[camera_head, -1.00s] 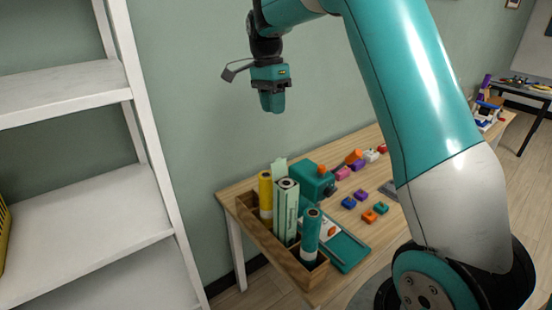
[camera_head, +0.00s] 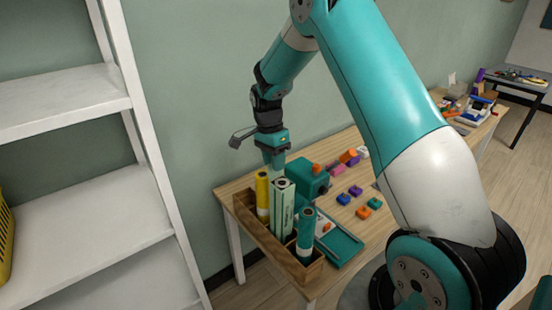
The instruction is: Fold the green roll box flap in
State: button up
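The green roll box (camera_head: 283,212) is a tall, pale green carton with a roll end showing in its top. It stands upright in a wooden holder (camera_head: 276,246) between a yellow roll (camera_head: 262,194) and a teal roll (camera_head: 306,232). My gripper (camera_head: 276,167) points down just above and behind the box top, its fingers together with nothing seen between them. The box flap is hidden at or behind my fingertips. I cannot tell whether they touch it.
A teal machine (camera_head: 306,178) stands just right of the box, with a teal tray (camera_head: 342,247) in front of it. Several small coloured blocks (camera_head: 356,191) lie further right on the wooden table. A white shelf (camera_head: 82,206) stands at the left.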

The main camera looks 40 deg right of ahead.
grip_shut()
jog(key=shift+d, duration=0.25)
jog(key=shift+a, duration=0.15)
